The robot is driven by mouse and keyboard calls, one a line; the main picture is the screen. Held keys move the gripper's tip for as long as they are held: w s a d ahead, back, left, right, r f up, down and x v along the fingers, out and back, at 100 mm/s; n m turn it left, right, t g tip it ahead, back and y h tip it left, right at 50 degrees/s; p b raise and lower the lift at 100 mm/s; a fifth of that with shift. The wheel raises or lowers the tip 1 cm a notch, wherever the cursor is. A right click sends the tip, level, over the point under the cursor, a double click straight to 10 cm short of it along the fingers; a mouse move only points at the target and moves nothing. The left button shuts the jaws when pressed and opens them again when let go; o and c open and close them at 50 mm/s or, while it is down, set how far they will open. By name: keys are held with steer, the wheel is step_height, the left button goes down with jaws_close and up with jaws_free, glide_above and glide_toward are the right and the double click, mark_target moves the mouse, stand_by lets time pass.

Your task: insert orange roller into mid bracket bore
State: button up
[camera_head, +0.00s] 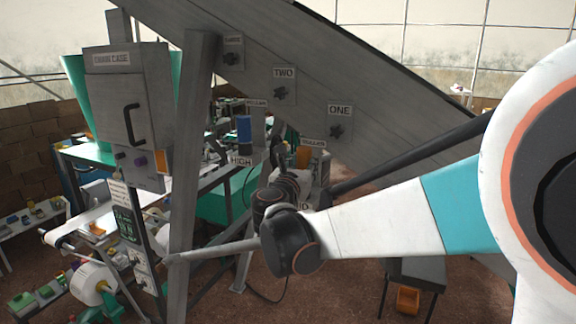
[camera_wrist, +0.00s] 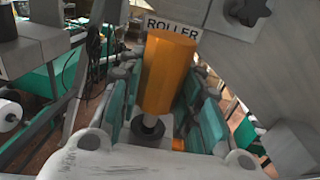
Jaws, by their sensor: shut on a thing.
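The orange roller (camera_wrist: 168,75) stands nearly upright between the teal-padded fingers of my gripper (camera_wrist: 166,108) in the wrist view. My gripper is shut on it. A black round part (camera_wrist: 148,127) shows just below the roller's lower end; I cannot tell whether the two touch.
A large sloping grey beam (camera_head: 335,125) with knobs runs close behind and right. A grey post (camera_head: 190,170) and a chain case (camera_head: 125,110) stand at left.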

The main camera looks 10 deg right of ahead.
mark_target(304, 148)
steer(key=shift+f+b, duration=1.4)
steer(key=shift+f, duration=0.25)
steer(key=o, duration=1.2)
step_height(304, 148, up, 10)
steer(key=shift+r, duration=0.1)
steer(key=shift+s, duration=0.1)
